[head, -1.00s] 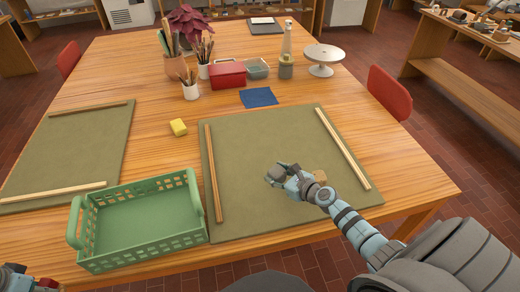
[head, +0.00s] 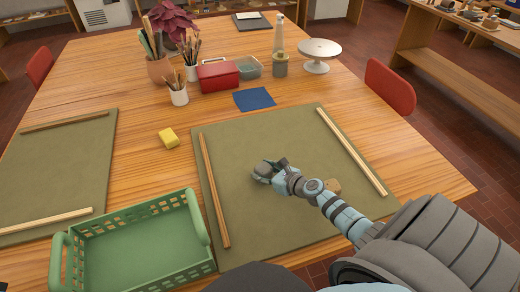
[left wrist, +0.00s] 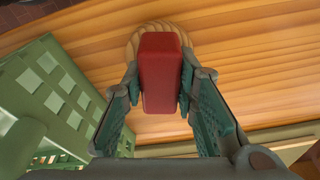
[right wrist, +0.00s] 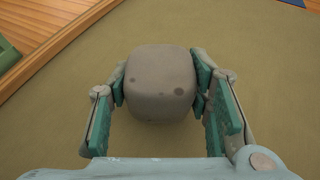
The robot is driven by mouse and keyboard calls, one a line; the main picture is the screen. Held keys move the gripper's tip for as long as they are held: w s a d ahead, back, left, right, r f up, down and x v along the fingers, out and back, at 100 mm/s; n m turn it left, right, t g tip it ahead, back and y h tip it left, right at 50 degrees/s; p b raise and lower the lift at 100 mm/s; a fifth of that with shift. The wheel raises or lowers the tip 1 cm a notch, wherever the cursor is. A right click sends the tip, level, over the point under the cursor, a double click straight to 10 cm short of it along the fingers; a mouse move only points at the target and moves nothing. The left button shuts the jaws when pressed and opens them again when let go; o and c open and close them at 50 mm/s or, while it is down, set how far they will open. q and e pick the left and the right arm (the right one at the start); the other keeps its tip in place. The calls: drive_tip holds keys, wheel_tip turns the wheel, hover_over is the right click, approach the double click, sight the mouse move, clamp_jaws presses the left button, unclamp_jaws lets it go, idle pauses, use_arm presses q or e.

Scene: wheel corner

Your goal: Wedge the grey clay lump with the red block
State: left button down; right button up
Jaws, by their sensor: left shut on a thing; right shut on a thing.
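The grey clay lump (right wrist: 160,82) is a rounded block with a few dark spots. My right gripper (right wrist: 160,88) is shut on its two sides, over the green mat. In the head view the lump (head: 262,168) and my right gripper (head: 270,172) are over the middle of the mat; a gap below the lump cannot be judged. The red block (left wrist: 160,72) is upright between the fingers of my left gripper (left wrist: 160,95), which is shut on it. A round wooden piece (left wrist: 136,48) shows behind the block. The left gripper is outside the head view.
The mat (head: 290,145) has a wooden stick (head: 214,190) at left and another (head: 352,150) at right. A tan block (head: 332,185) lies beside my right arm. A green basket (head: 135,245) and yellow sponge (head: 168,138) stand left. Pots and tins stand farther back.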

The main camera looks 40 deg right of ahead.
use_arm(q)
drive_tip(key=shift+w+f, duration=0.25)
drive_tip(key=shift+w, duration=0.15)
use_arm(e)
drive_tip(key=shift+w+f, duration=0.25)
drive_tip(key=shift+w, duration=0.15)
use_arm(q)
drive_tip(key=shift+w+f, duration=0.1)
drive_tip(key=shift+w, duration=0.05)
use_arm(e)
drive_tip(key=shift+w+f, duration=0.1)
drive_tip(key=shift+w, duration=0.15)
use_arm(q)
drive_tip(key=shift+s, duration=0.25)
use_arm(e)
drive_tip(key=shift+s, duration=0.3)
use_arm(q)
drive_tip(key=shift+w, duration=0.1)
use_arm(e)
drive_tip(key=shift+w+f, duration=0.1)
drive_tip(key=o, duration=1.5)
drive_tip(key=shift+c, duration=0.2)
